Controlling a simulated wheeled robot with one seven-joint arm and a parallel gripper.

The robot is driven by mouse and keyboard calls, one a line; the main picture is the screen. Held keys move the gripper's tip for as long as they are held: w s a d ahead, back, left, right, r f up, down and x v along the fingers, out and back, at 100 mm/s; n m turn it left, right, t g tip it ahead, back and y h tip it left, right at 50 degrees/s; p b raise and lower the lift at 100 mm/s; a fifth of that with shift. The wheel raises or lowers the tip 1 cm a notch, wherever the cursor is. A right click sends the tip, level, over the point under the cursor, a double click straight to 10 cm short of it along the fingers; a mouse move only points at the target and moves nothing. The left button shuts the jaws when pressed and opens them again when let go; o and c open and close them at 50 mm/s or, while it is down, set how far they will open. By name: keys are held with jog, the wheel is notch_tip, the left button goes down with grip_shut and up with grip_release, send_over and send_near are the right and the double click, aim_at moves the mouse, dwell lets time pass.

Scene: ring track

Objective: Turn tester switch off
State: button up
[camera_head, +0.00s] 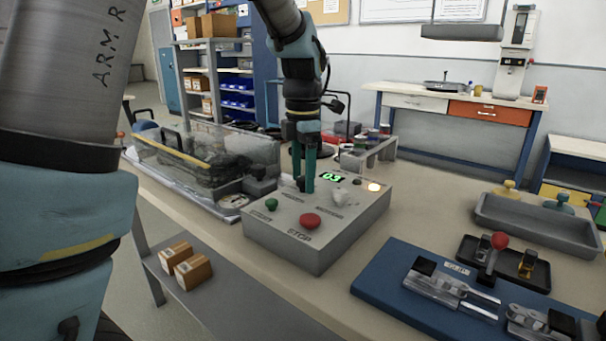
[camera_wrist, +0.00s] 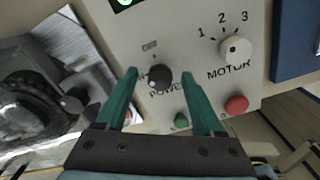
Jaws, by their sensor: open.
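The tester is a grey box (camera_head: 345,228) on the bench, with a lit green display (camera_head: 333,177) and a glowing lamp (camera_head: 374,187). In the wrist view its black POWER knob (camera_wrist: 160,76) has labels above and to its left, and its exact setting is hard to read. My gripper (camera_head: 305,188) points down over the panel. In the wrist view its green fingers (camera_wrist: 160,73) are open, one on each side of the POWER knob, with gaps showing. In the head view the fingers hide this knob.
Close by on the panel are the white MOTOR knob (camera_wrist: 235,51), red STOP button (camera_head: 310,221) and green button (camera_head: 271,204). A clear-covered machine (camera_head: 205,160) stands left. A blue board (camera_head: 400,290) with clamps and a grey tray (camera_head: 540,225) lie right.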

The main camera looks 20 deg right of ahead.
grip_shut()
dwell(0.4)
jog(key=shift+m, duration=0.3)
jog(key=m+p, duration=0.2)
jog(key=shift+r+m+p, duration=0.2)
jog(key=shift+m+p, duration=0.1)
jog(key=m+p, duration=0.3)
jog(key=m, duration=0.2)
jog(key=m+p, duration=0.1)
jog(key=m, duration=0.4)
jog(key=shift+f+p, duration=0.1)
jog(key=shift+p, duration=0.25)
jog(key=m+p, duration=0.1)
jog(key=m, duration=0.3)
jog(key=shift+m, duration=0.3)
jog(key=shift+f, duration=0.1)
